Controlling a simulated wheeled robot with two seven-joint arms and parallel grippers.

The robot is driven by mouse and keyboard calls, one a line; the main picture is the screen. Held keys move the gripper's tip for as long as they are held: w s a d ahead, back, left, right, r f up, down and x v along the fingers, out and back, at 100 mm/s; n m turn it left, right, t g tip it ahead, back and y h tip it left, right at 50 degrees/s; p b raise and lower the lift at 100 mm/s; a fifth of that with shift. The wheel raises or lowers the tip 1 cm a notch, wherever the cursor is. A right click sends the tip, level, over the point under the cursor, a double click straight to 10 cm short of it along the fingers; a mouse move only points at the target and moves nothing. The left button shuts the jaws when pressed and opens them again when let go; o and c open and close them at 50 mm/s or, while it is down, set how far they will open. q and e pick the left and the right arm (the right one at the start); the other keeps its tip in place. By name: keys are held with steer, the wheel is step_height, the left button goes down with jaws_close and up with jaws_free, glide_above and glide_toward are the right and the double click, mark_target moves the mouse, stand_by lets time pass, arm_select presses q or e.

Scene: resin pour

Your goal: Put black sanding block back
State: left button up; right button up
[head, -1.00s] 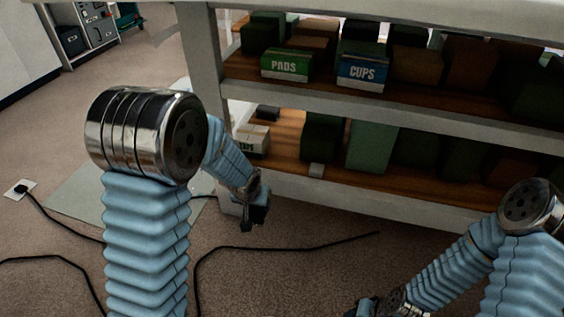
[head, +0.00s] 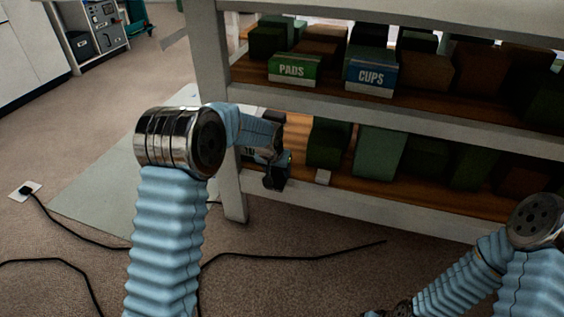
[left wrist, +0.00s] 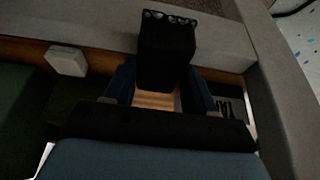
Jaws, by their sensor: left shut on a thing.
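My left gripper (head: 277,168) is at the front edge of the lower shelf (head: 345,183), near its left post. In the left wrist view the gripper (left wrist: 162,88) is shut on the black sanding block (left wrist: 167,62), which sits between its two blue fingers. The block's far end shows a row of small pale dots. Bare wood of the shelf shows behind and below the block. In the head view the block is dark against the gripper and hard to tell apart from it. My right arm comes in at the lower right; its fingers are out of the picture.
A small pale block (head: 323,177) sits at the lower shelf's front edge, right of my gripper. Green boxes (head: 378,152) stand behind it. A lettered box (left wrist: 235,104) is close to the right finger. Black cables lie on the floor.

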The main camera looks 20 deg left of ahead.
arm_select(q)
steer(key=w, duration=0.4)
steer(key=shift+w+d, duration=0.15)
steer(key=shift+w, duration=0.1)
steer(key=shift+w+f+b, duration=0.1)
steer(key=shift+f+b, duration=0.1)
steer(key=shift+b, duration=0.25)
steer(key=shift+r, duration=0.15)
steer(key=o, duration=1.2)
steer(key=shift+f, duration=0.2)
steer(key=shift+r, duration=0.1)
